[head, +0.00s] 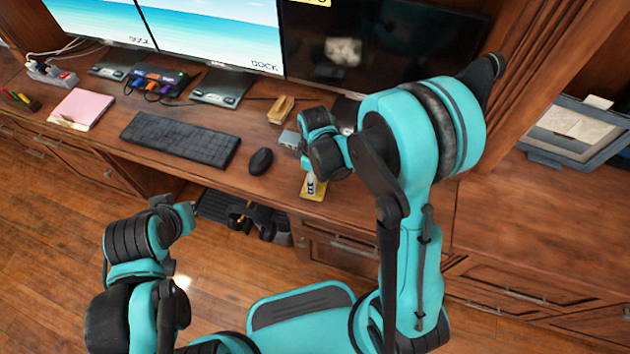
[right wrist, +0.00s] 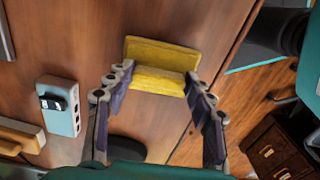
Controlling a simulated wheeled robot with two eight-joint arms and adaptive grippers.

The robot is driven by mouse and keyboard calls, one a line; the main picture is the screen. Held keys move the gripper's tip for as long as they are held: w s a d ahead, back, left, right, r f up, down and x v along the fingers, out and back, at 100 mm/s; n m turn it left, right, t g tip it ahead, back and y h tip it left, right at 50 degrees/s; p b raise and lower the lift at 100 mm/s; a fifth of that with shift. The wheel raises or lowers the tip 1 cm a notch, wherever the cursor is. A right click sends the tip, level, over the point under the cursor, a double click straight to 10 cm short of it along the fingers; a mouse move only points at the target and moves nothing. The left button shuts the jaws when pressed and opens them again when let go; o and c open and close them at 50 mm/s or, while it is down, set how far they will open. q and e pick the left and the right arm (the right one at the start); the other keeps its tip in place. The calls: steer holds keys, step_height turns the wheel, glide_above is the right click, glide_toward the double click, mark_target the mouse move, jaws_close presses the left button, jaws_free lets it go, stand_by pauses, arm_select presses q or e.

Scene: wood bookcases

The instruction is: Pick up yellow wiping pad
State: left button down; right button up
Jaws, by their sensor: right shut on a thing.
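The yellow wiping pad (head: 313,188) is at the desk's front edge, below my right gripper (head: 313,178) in the head view. In the right wrist view the pad (right wrist: 160,54) shows as a yellow block with a raised far part, between the fingertips of my right gripper (right wrist: 158,84). The fingers are shut on it from both sides. Whether the pad touches the desk is hard to tell. My left arm's end (head: 186,214) is low at the left, in front of the desk; its fingers cannot be made out.
A mouse (head: 260,161), a keyboard (head: 181,138) and a pink notepad (head: 80,108) lie left of the pad on the desk (head: 400,235). A small grey box (right wrist: 60,106) and a wooden item (head: 281,109) are nearby. Monitors (head: 215,30) stand behind. Bare desk lies to the right.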

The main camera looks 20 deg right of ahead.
steer(key=shift+r, duration=0.3)
steer(key=c, duration=0.3)
steer(key=r, duration=0.1)
steer(key=r+p, duration=0.2)
steer(key=r, duration=0.1)
steer(key=shift+s+d, duration=0.2)
steer(key=shift+d, duration=0.05)
steer(key=s+d+r+p, duration=0.4)
steer(key=s+d+r, duration=0.2)
steer(key=s+d, duration=0.1)
steer(key=shift+s, duration=0.75)
